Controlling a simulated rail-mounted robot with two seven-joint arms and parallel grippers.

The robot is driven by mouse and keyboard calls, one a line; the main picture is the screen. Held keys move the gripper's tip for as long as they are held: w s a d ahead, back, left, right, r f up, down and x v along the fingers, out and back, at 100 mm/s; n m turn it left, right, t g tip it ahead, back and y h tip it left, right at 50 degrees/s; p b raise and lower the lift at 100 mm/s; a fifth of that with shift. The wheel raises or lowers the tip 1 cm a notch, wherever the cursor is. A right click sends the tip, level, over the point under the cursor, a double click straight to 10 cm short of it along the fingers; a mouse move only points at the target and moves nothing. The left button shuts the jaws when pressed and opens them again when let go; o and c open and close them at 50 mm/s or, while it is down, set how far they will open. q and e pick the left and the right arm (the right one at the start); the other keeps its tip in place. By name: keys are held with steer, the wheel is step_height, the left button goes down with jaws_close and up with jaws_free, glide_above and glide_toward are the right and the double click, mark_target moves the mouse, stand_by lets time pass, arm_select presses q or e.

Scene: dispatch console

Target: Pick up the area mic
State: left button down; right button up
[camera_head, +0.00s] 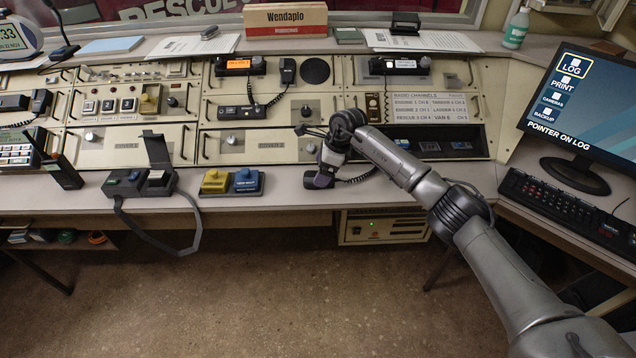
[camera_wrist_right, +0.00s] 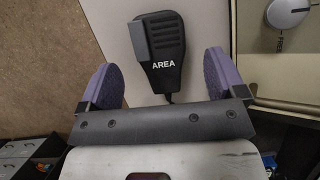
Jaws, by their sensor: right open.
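The area mic is a black hand mic with "AREA" in white letters and a grey bar on its left side. In the right wrist view the area mic (camera_wrist_right: 160,55) lies on a beige surface, with its cord running down behind the gripper's palm. My right gripper (camera_wrist_right: 160,82) is open, its purple finger pads to the left and right of the mic and apart from it. In the head view my right gripper (camera_head: 318,181) is low over the desk's front strip, and I cannot make out the mic there. My left gripper is in neither view.
Yellow and blue boxes (camera_head: 248,181) and a grey device with a raised lid (camera_head: 140,180) stand left of my right gripper. The console panel (camera_head: 250,142) rises behind it. A monitor (camera_head: 590,105) and keyboard (camera_head: 565,207) are at right.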

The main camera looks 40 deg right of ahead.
steer(key=b+x, duration=0.1)
steer(key=x, duration=0.2)
steer(key=shift+f, duration=0.1)
steer(key=shift+c, duration=0.3)
steer(key=c, duration=1)
steer(key=shift+c, duration=0.2)
